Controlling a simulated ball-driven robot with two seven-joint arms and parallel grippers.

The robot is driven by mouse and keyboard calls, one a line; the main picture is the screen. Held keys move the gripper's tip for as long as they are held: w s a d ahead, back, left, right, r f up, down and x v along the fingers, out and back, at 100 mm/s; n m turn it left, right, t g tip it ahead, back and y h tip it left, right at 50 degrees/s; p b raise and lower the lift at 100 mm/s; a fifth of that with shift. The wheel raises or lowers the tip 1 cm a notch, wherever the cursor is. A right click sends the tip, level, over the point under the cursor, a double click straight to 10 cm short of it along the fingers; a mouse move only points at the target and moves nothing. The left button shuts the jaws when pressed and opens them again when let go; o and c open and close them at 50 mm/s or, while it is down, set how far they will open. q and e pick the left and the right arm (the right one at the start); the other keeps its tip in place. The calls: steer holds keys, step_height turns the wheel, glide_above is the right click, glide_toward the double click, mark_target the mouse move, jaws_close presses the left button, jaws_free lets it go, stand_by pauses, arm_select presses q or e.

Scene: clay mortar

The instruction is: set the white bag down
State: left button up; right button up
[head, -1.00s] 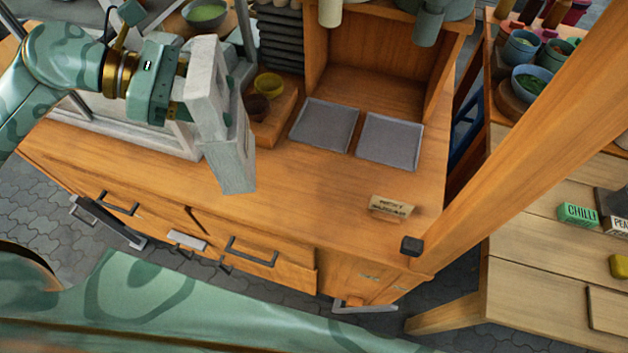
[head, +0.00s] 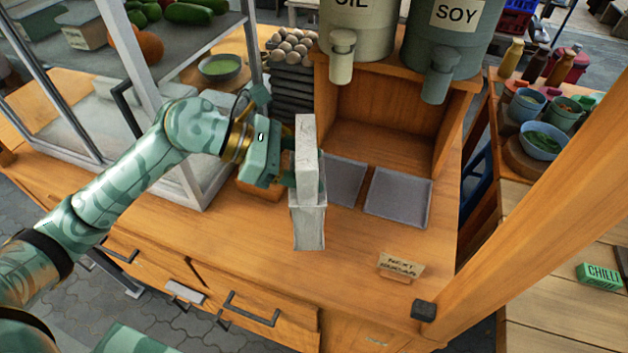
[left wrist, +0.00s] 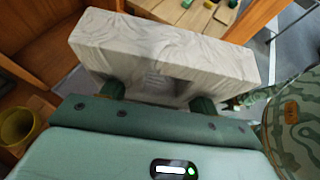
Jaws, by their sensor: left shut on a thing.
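The white bag (head: 309,205) is a pale, wrinkled, block-like package, held upright over the wooden counter (head: 250,250). My left gripper (head: 290,172) is shut on it from the left side. In the left wrist view the bag (left wrist: 165,50) spans the top of the picture, with the two green fingers of my left gripper (left wrist: 160,95) against its near side. The fingertips are hidden by the bag. I cannot tell whether the bag's lower end touches the counter. My right gripper is not in view.
Two grey trays (head: 398,194) lie right of the bag, below the oil (head: 358,35) and soy (head: 448,45) dispensers. A small sign (head: 400,266) stands near the front edge. A glass case (head: 190,130) stands left. The counter in front of the bag is clear.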

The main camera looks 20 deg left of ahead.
arm_select(q)
steer(key=shift+w+d+f, duration=0.35)
steer(key=shift+d+f, duration=0.15)
steer(key=shift+f, duration=0.2)
steer(key=shift+f+b, duration=0.45)
steer(key=shift+f, duration=1.25)
steer(key=o, duration=1)
steer(key=v, duration=1.2)
